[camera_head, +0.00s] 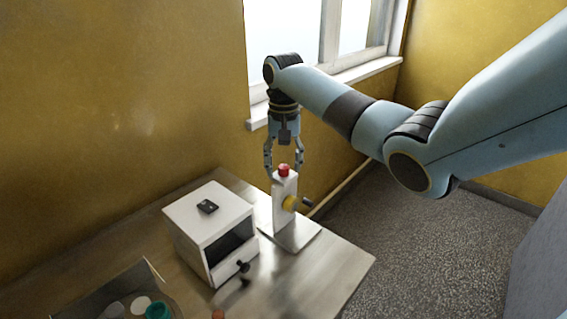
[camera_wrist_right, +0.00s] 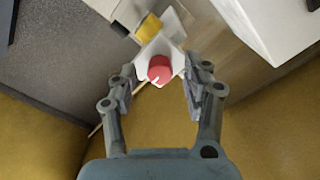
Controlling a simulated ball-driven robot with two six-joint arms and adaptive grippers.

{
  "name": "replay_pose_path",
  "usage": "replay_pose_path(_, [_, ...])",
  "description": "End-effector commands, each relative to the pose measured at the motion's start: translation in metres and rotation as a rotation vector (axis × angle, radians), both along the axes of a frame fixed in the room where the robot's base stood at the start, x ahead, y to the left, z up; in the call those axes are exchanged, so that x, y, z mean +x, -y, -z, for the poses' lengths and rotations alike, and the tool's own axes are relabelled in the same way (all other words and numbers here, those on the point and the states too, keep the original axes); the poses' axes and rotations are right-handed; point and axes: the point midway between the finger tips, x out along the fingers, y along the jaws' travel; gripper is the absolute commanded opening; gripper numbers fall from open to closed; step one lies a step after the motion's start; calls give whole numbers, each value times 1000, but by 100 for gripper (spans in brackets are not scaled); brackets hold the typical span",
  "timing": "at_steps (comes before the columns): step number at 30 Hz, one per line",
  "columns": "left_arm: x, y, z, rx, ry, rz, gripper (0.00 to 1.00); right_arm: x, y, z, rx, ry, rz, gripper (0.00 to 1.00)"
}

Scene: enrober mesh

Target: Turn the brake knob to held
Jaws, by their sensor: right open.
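A white upright post (camera_head: 279,213) stands on a flat metal plate near the table's right side. A red knob (camera_head: 284,170) sits on its top; in the right wrist view the red knob (camera_wrist_right: 159,69) shows a short white mark on its face. A yellow part (camera_head: 291,203) with a dark handle sticks out of the post's side. I cannot tell from a label which one is the brake knob. My right gripper (camera_head: 283,167) points down over the post, open, with its fingers (camera_wrist_right: 160,80) on either side of the red knob, apart from it. My left gripper is not in view.
A white box (camera_head: 187,225) with a dark opening and a small black-knobbed front stands left of the post. A tray (camera_head: 80,309) with small round items, one teal, is at the front left. The window wall is behind; bare table (camera_head: 335,268) lies at front right.

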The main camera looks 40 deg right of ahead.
Motion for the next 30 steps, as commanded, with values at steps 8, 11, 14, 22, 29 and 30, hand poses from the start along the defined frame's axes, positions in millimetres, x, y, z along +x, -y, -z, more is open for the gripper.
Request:
replay_pose_path(8, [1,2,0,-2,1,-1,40,1,1,-45,-2,5,-1,49])
replay_pose_path(11, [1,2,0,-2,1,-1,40,2,1,-60,-2,5,0,49])
replay_pose_path(14, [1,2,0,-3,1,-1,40,1,0,-69,0,4,0,49])
replay_pose_path(22, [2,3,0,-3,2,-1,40,1,0,-72,0,1,0,49])
replay_pose_path(29, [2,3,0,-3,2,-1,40,1,0,-72,-1,2,0,49])
replay_pose_path(30, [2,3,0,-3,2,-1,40,1,0,-72,-1,2,0,49])
